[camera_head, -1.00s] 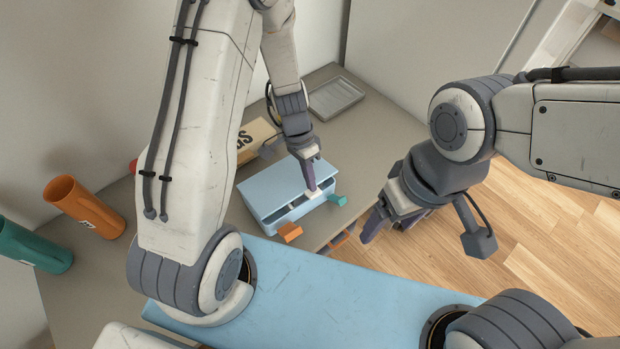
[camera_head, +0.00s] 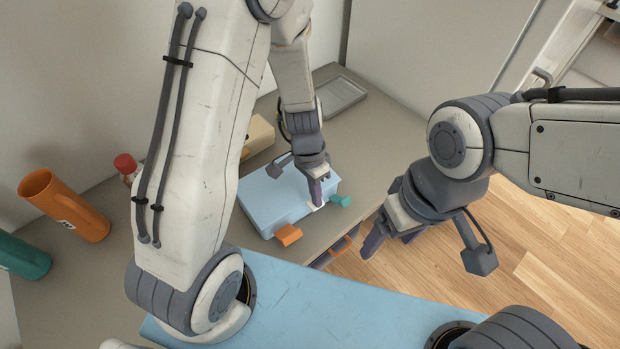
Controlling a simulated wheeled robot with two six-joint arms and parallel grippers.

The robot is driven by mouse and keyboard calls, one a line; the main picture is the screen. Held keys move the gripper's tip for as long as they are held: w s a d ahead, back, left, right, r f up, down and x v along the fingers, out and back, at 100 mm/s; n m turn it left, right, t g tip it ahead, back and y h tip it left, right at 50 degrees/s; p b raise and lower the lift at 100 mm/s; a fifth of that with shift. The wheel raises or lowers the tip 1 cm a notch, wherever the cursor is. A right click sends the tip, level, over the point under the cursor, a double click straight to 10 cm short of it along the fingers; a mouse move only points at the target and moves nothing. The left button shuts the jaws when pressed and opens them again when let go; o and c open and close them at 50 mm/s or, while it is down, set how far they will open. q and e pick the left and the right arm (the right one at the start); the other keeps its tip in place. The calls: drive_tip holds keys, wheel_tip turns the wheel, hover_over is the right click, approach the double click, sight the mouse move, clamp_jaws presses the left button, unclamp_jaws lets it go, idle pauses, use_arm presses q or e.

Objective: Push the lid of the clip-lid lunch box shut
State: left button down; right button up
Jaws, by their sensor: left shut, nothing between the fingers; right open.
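The blue clip-lid lunch box (camera_head: 265,200) sits on the grey counter near its front edge. Its lid lies down over the box, and no dark gap shows along the front; my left gripper hides part of it. An orange clip (camera_head: 288,235) and a teal clip (camera_head: 340,201) stick out at the front. My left gripper (camera_head: 317,200) is shut and empty, its fingertips at the lid's front edge by a small white part, near the teal clip. My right gripper (camera_head: 371,243) is open and empty, to the right of the box, beyond the counter's front edge.
A grey tray (camera_head: 343,97) lies at the back of the counter. A tan box (camera_head: 258,136) stands behind the lunch box, partly hidden by my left arm. An orange cup (camera_head: 65,205), a teal cup (camera_head: 22,256) and a red-capped bottle (camera_head: 126,165) are at the left.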

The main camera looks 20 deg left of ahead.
use_arm(q)
drive_tip(key=shift+f, duration=0.1)
idle(0.3)
drive_tip(key=p+v, duration=0.2)
drive_tip(key=v, duration=0.1)
drive_tip(key=p+v, duration=0.1)
drive_tip(key=shift+s+d+r+p, duration=0.25)
drive_tip(key=shift+d+r+p, duration=0.15)
drive_tip(key=shift+r, duration=0.05)
drive_tip(key=shift+r+b, duration=0.35)
drive_tip(key=shift+b, duration=0.05)
drive_tip(key=s+d+v, duration=0.1)
drive_tip(key=v, duration=0.7)
drive_tip(key=shift+d+r+b, duration=0.2)
drive_tip(key=shift+r+b, duration=0.2)
drive_tip(key=shift+r, duration=0.05)
drive_tip(key=shift+s, duration=0.1)
